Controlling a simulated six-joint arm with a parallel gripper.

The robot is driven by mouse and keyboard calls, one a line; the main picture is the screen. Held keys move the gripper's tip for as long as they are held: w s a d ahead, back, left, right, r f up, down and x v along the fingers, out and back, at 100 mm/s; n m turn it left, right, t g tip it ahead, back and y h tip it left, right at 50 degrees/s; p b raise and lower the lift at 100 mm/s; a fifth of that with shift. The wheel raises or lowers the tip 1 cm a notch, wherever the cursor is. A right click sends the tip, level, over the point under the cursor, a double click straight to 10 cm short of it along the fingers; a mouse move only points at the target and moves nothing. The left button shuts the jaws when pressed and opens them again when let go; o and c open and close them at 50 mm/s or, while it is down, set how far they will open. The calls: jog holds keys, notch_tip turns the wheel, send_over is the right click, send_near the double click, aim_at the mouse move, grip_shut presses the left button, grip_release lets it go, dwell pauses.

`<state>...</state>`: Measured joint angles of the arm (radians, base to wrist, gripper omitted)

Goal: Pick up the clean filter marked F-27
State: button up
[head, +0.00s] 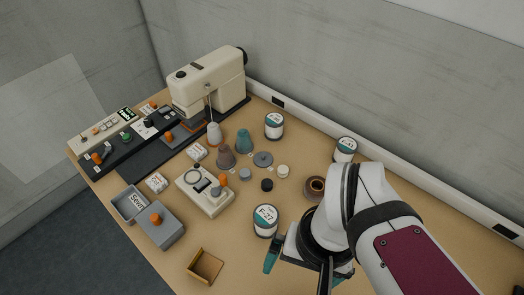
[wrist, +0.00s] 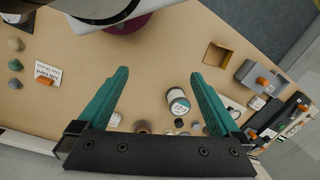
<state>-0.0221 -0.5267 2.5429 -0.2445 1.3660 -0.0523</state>
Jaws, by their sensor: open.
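The filter marked F-27 (head: 266,221) is a white, round canister with a dark band and a label on its side. It stands upright on the table near the front middle. In the wrist view, a white canister (wrist: 178,102) with a dark band and label, seemingly the same one, shows between my fingers, closer to the right one. My gripper (wrist: 159,73) has two teal fingers spread wide with nothing between them. In the head view, one teal finger is just below and right of the filter; the other is largely hidden by my arm.
Two similar canisters stand at the back (head: 274,126) and farther right (head: 345,150). A sewing machine (head: 207,85) stands at the back left. A device with a dial (head: 205,190), a grey box (head: 160,224) and an open cardboard box (head: 205,266) lie left of the filter.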

jog(key=w+a+f+n+h, duration=0.15)
jog(key=w+n+h, duration=0.4)
jog(key=n, duration=0.85)
jog(key=n+t, duration=0.3)
jog(key=n, duration=1.1)
send_near(261, 218)
jog(key=shift+n, duration=0.4)
jog(key=x, duration=1.3)
jog(key=shift+s, duration=0.1)
jog(key=c, duration=1.3)
